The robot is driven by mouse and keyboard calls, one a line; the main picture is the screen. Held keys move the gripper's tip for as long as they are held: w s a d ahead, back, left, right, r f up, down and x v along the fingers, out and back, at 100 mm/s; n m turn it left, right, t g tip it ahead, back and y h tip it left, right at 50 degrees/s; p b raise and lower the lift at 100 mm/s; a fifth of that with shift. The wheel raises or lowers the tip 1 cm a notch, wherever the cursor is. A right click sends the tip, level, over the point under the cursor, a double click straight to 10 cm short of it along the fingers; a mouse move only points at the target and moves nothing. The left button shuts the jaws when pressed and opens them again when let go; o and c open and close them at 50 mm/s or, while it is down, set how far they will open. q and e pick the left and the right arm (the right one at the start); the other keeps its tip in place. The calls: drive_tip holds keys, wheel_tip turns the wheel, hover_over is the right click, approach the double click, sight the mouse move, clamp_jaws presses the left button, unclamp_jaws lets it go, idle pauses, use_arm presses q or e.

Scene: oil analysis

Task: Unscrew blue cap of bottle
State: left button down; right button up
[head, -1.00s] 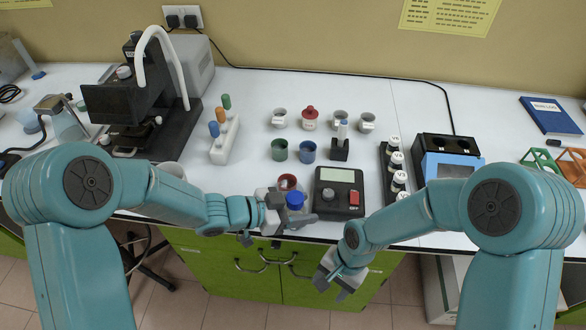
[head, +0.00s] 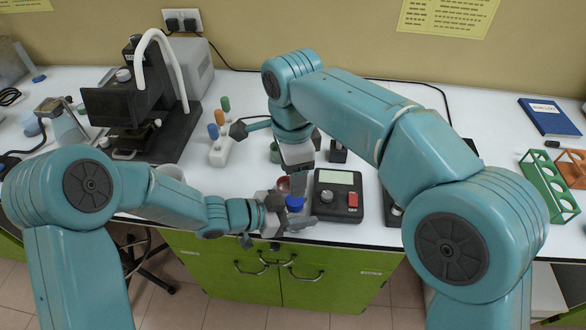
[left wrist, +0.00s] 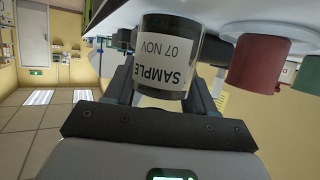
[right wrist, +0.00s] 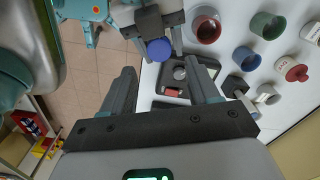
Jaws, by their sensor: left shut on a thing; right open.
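The bottle's blue cap (head: 295,202) shows at the bench's front edge, left of the grey device. My left gripper (head: 290,212) is shut on the bottle, whose body is mostly hidden in the head view. The left wrist view shows the bottle (left wrist: 168,55) between the fingers, its "SAMPLE 07 NOV" label upside down in the picture. My right gripper (right wrist: 163,82) is open and empty. In the right wrist view the blue cap (right wrist: 160,50) lies beyond and between its fingertips, apart from them. In the head view the right arm reaches across the bench, its fingers mostly hidden.
A grey device (head: 339,195) with a screen and red switch stands right of the bottle. A red cup (right wrist: 206,25), green cup (right wrist: 268,25) and blue cup (right wrist: 245,58) stand close by.

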sight(295, 213)
wheel_tip(295, 213, down, 7)
drive_tip(key=shift+f, duration=0.15)
drive_tip(key=shift+w+a+f, duration=0.15)
drive_tip(key=shift+f, duration=0.1)
drive_tip(key=c, duration=1)
drive_tip(key=shift+c, duration=0.3)
drive_tip(key=n, duration=0.3)
drive_tip(key=shift+r, duration=0.1)
drive_tip(key=o, duration=1.2)
drive_tip(key=shift+c, duration=0.2)
